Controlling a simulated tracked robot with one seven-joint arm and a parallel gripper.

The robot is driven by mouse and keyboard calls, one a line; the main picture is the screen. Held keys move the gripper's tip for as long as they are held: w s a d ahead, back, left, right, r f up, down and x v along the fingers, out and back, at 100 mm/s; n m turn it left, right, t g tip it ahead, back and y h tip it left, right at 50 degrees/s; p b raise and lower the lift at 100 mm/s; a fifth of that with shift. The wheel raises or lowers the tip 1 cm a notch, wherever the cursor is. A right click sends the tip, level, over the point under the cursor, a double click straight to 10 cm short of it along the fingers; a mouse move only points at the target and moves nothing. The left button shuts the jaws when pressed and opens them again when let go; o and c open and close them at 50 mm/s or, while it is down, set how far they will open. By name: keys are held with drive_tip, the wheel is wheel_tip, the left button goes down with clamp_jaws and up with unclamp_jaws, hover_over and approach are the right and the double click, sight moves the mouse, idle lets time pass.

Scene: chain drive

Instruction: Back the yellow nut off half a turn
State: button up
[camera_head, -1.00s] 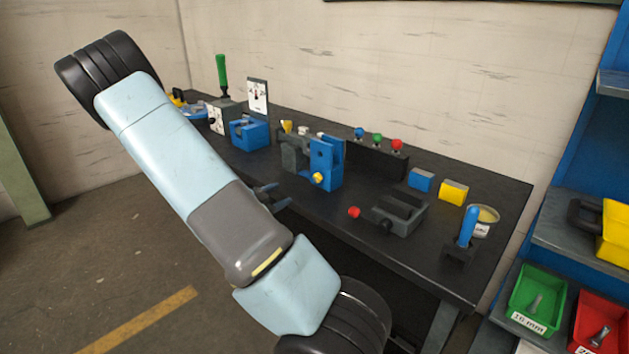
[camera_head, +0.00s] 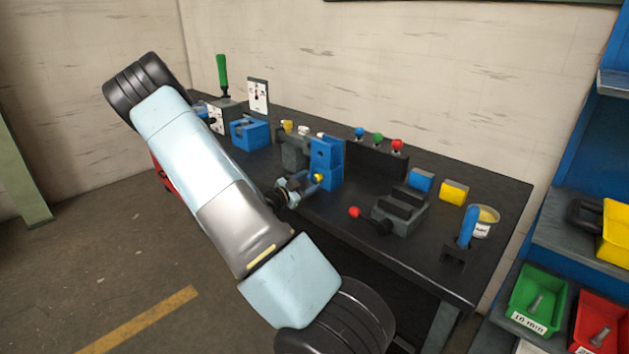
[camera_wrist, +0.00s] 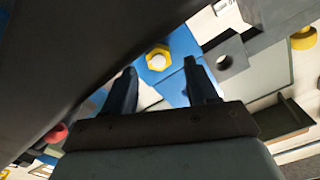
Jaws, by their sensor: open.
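The yellow nut (camera_head: 318,178) is on the front face of a blue block (camera_head: 328,157) on the black bench. In the wrist view the nut (camera_wrist: 158,57) is a yellow hexagonal ring with a pale centre, set on a blue face. My gripper (camera_head: 313,184) is in front of the block, close to the nut, with its jaws apart. In the wrist view my gripper's two dark fingers (camera_wrist: 165,78) point toward the blue face, and the nut shows beyond and between them. Nothing is between the fingers. I cannot tell whether a finger touches the nut.
A grey fixture with a red-knobbed handle (camera_head: 354,212) stands to the right of my gripper. A grey block (camera_head: 293,155) adjoins the blue block on the left. Another blue fixture (camera_head: 249,134) stands further left. A blue-handled tool (camera_head: 467,228) is near the bench's right end.

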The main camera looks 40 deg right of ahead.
sight(318, 178)
drive_tip(key=shift+w+d, duration=0.1)
drive_tip(key=shift+d, duration=1.05)
